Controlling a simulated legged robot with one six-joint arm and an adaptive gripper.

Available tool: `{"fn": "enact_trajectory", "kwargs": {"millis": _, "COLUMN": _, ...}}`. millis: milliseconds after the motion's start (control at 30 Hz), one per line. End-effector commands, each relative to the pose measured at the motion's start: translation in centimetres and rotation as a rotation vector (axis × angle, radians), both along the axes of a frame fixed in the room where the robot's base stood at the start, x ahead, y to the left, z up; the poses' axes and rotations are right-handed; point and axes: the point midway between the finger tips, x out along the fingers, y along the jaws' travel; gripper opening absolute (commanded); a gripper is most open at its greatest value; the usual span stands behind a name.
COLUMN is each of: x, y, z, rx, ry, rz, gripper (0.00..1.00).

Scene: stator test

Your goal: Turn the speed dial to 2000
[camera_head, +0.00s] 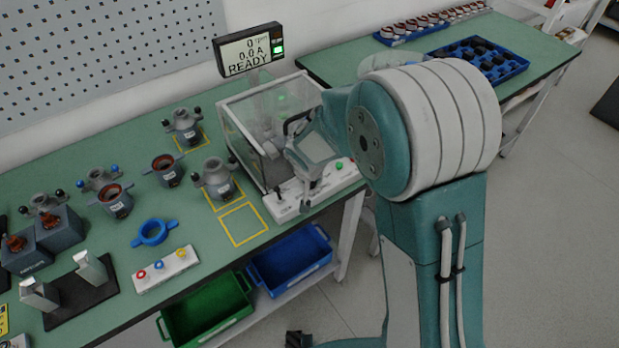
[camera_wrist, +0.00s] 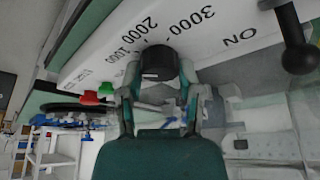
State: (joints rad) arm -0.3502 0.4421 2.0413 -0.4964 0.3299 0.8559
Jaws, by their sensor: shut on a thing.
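The black speed dial (camera_wrist: 158,62) sits on the white control panel (camera_wrist: 100,55) in the wrist view. The marks 1000, 2000 and 3000 are printed around it, with ON farther right. A small pale mark shows on the dial; which number it points to I cannot tell. My gripper (camera_wrist: 160,82) is shut on the dial, one finger on each side. In the head view my gripper (camera_head: 310,172) is over the panel (camera_head: 285,208) and hides the dial. The display (camera_head: 248,50) reads 0 rpm, 0.0 A, READY.
A red button (camera_wrist: 106,89) and a green button (camera_wrist: 90,98) are left of the dial. A black-knobbed lever (camera_wrist: 297,56) stands to the right. In the head view a clear-walled enclosure (camera_head: 245,130) stands behind the panel. Several stators and a blue ring (camera_head: 152,232) lie leftward on the bench.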

Motion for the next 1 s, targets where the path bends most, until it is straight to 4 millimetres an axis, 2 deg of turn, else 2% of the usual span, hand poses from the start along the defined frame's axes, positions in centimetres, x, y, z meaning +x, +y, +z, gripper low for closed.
{"fn": "enact_trajectory", "kwargs": {"millis": 33, "x": -0.43, "y": -0.01, "z": -0.38, "rx": -0.006, "ry": 0.012, "rz": -0.030, "gripper": 0.00}}
{"fn": "enact_trajectory", "kwargs": {"millis": 700, "x": -0.36, "y": 0.20, "z": -0.44, "rx": -0.008, "ry": 0.009, "rz": -0.609, "gripper": 0.00}}
{"fn": "enact_trajectory", "kwargs": {"millis": 1000, "x": -0.30, "y": 0.23, "z": -0.41, "rx": -0.006, "ry": 0.009, "rz": -0.800, "gripper": 0.00}}
